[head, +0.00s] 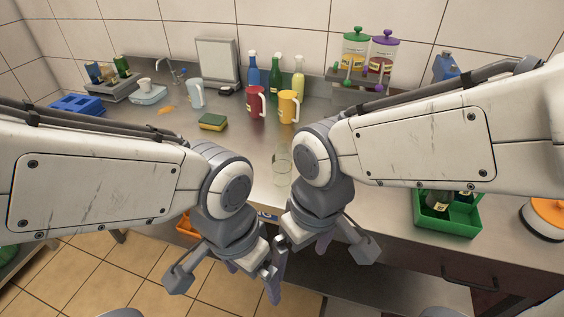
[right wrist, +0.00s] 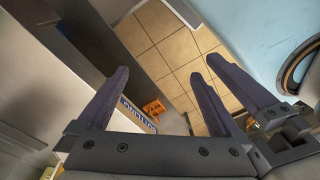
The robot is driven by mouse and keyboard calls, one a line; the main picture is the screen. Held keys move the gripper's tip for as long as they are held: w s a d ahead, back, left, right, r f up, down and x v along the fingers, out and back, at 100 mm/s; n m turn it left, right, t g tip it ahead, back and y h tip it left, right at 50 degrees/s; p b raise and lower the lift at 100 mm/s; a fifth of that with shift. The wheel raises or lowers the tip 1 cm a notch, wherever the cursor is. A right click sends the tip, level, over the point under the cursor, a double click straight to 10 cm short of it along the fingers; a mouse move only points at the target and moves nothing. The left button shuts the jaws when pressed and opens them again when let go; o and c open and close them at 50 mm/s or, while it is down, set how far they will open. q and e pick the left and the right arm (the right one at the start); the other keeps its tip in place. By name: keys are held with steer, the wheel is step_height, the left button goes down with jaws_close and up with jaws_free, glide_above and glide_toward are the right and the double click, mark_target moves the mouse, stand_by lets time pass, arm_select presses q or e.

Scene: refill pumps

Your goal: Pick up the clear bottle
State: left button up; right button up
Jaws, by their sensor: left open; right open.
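The clear bottle (head: 282,168) is a see-through, pale vessel on the steel counter in the head view. It stands near the counter's front edge, just left of my right arm's wrist, which may cover part of it. My left gripper (head: 250,277) is open and empty, pointing down in front of the counter. My right gripper (head: 302,256) is open and empty beside it, also low in front of the counter. The right wrist view shows the right gripper (right wrist: 158,85) with its purple fingers spread and only floor and furniture between them. The bottle does not show there.
A red pitcher (head: 256,104) and an orange pitcher (head: 288,107) stand behind the bottle. A yellow-green sponge (head: 212,122) lies to the left. A green crate (head: 459,218) with dark bottles is at the right. My two grippers are close together.

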steer(key=w+a+r+m+p, duration=0.1)
steer(key=w+a+r+p, duration=0.3)
steer(key=w, duration=0.6)
steer(key=m+h+p, duration=0.1)
steer(key=m+p, duration=0.3)
steer(key=p, duration=0.3)
glide_toward(282, 150)
steer(key=w, duration=0.2)
steer(key=shift+s+d+f, duration=0.1)
steer(key=shift+d+f, duration=0.3)
steer(key=shift+f, duration=0.4)
step_height(282, 150, down, 4)
steer(key=shift+a+f+p, duration=0.1)
steer(key=shift+f+p, duration=0.1)
steer(key=shift+p, duration=0.45)
steer(key=shift+a+f+p, duration=0.1)
steer(key=shift+f+p, duration=0.45)
steer(key=shift+f, duration=0.05)
steer(key=f+p, duration=0.1)
steer(key=f, duration=0.2)
steer(key=shift+s+a+f+p, duration=0.2)
steer(key=shift+f+p, duration=0.1)
steer(key=shift+p, duration=0.1)
steer(key=shift+w+f, duration=0.1)
steer(key=shift+f, duration=0.25)
jaws_close()
